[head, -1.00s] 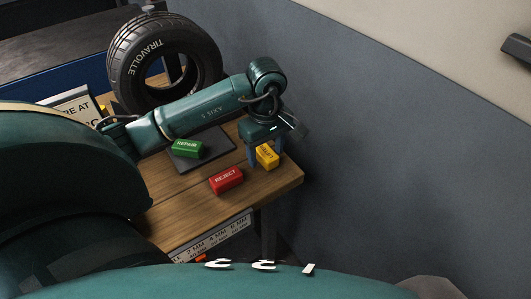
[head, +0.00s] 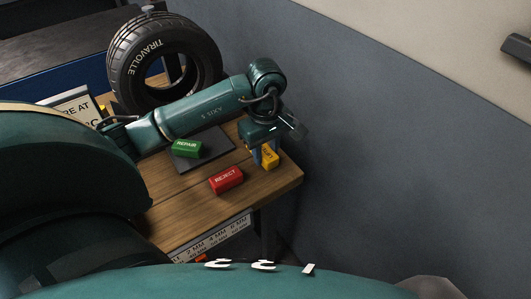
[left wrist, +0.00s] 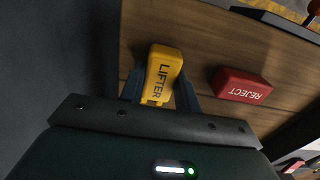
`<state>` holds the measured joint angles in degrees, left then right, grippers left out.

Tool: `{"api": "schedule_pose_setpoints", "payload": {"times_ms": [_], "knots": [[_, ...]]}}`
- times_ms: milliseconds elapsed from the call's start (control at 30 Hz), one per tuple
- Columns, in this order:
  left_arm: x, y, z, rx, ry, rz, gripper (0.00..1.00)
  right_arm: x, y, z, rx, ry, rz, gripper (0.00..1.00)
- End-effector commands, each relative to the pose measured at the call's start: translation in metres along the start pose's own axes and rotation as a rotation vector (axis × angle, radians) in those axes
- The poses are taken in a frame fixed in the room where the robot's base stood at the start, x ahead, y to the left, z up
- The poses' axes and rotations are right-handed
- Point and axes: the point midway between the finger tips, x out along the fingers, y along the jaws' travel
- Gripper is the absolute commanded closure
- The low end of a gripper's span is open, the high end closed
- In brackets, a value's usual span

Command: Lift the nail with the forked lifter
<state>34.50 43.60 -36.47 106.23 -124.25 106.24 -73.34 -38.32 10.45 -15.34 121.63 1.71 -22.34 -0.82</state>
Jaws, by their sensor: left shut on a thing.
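The yellow block marked LIFTER (left wrist: 162,72) is between the fingers of my left gripper (left wrist: 160,92) in the left wrist view. My left gripper (head: 264,156) is shut on it, low over the right part of the wooden bench in the head view, where the yellow lifter block (head: 270,158) is partly hidden by a finger. My right gripper is not in view.
A red REJECT block (head: 226,180) lies left of the lifter on the bench (head: 185,212). A green REPAIR block (head: 187,149) lies on a dark mat (head: 205,158). A sign (head: 75,108) stands at left. A grey wall (head: 400,150) rises right of the bench.

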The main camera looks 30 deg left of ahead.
Motion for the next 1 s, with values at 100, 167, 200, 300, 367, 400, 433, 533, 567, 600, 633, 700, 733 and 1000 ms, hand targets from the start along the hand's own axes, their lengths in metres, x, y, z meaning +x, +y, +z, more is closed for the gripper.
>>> {"api": "schedule_pose_setpoints", "payload": {"times_ms": [100,167,200,300,367,400,433,533,567,600,633,700,733,1000], "knots": [[-0.004,0.001,-0.001,0.0,0.001,0.002,0.91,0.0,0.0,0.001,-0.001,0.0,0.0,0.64],[-0.01,0.001,-0.001,0.001,0.001,0.002,0.91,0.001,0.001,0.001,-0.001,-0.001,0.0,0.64],[-0.016,0.001,-0.001,0.001,0.002,0.004,0.91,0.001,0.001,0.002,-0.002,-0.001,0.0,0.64],[-0.035,0.001,-0.001,0.0,0.004,0.006,0.91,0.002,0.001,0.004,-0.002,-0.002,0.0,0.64],[-0.048,0.001,-0.001,0.001,0.004,0.006,0.91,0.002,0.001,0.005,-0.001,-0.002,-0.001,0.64],[-0.057,0.001,-0.001,0.001,0.004,0.007,0.91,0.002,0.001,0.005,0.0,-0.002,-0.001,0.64],[-0.063,0.001,-0.001,0.001,0.003,0.005,0.91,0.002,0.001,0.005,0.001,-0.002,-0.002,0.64],[-0.081,0.001,-0.001,0.0,0.003,0.004,0.91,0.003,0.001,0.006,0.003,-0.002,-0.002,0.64],[-0.086,0.001,-0.001,0.0,0.004,0.004,0.91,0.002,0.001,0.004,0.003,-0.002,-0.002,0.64],[-0.091,0.001,-0.001,0.0,0.003,0.004,0.91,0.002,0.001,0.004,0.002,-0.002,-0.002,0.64],[-0.093,0.001,-0.001,0.0,0.003,0.003,0.91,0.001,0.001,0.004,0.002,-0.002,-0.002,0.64],[-0.098,0.0,0.0,0.0,0.001,0.001,0.91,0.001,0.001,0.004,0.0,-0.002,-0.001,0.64],[-0.099,0.0,0.0,-0.001,0.001,0.001,0.91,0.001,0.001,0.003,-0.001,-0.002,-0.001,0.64],[-0.101,0.0,0.0,-0.001,0.0,0.0,0.91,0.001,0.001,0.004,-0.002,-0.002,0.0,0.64]]}}
